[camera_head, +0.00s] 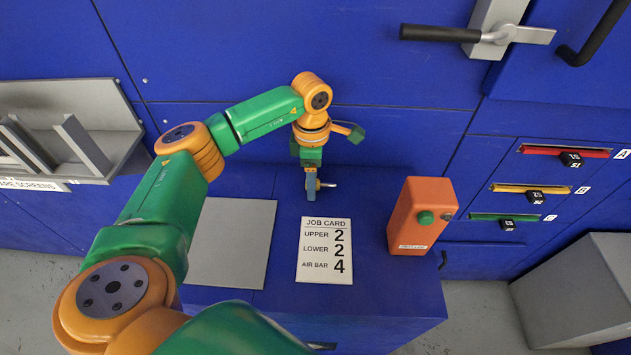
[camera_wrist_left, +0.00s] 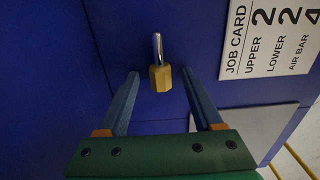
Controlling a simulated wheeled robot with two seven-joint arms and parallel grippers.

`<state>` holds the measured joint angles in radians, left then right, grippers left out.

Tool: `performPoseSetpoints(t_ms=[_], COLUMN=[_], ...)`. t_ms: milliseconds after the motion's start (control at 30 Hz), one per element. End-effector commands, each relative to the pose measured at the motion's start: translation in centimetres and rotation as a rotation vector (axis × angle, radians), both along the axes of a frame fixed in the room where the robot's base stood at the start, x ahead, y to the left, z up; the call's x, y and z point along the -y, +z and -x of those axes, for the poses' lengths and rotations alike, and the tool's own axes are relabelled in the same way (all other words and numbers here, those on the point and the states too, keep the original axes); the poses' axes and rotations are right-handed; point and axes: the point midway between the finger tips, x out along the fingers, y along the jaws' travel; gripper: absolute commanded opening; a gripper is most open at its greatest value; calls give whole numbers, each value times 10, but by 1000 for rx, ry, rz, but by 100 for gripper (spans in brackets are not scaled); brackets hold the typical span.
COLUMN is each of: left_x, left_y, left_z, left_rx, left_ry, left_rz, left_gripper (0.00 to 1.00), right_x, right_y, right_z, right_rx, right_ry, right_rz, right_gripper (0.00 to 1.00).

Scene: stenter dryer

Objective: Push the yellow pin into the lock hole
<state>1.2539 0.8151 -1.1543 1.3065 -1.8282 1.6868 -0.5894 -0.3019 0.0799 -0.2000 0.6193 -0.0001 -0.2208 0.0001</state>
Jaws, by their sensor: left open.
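The yellow pin (camera_wrist_left: 160,78), a brass hexagonal head with a silver shaft, shows in the left wrist view against the blue surface. My left gripper (camera_wrist_left: 160,73) is open, with one blue finger on each side of the pin and a gap on both sides. In the head view the left gripper (camera_head: 312,184) points down over the blue cabinet top, and the pin's silver shaft (camera_head: 329,185) sticks out to its right. I cannot tell how deep the pin sits between the fingers. I cannot make out the lock hole. My right gripper is not in view.
A job card (camera_head: 324,250) and a grey plate (camera_head: 232,243) lie on the cabinet top. An orange box (camera_head: 421,216) with a green button stands at right. Red, yellow and green slots (camera_head: 537,190) are farther right. A grey rack (camera_head: 65,130) is at left.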

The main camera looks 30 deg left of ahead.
Motion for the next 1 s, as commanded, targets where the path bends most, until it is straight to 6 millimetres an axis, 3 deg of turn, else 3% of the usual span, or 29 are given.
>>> performPoseSetpoints(t_ms=[100,133,367,767,900,1000], left_x=[0,0,0,0,0,14], left_y=[0,0,0,6,30,55], left_z=[0,0,0,-1,-2,14], left_rx=[0,0,1,2,7,8], left_ry=[0,0,0,0,-1,-7], left_rz=[0,0,1,0,2,-1], left_gripper=[67,62,0,0,0,0], right_x=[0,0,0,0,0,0], right_y=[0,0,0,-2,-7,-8], right_z=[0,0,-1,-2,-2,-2], right_rx=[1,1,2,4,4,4], right_ry=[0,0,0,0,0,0], right_rz=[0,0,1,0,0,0], right_gripper=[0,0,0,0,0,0])
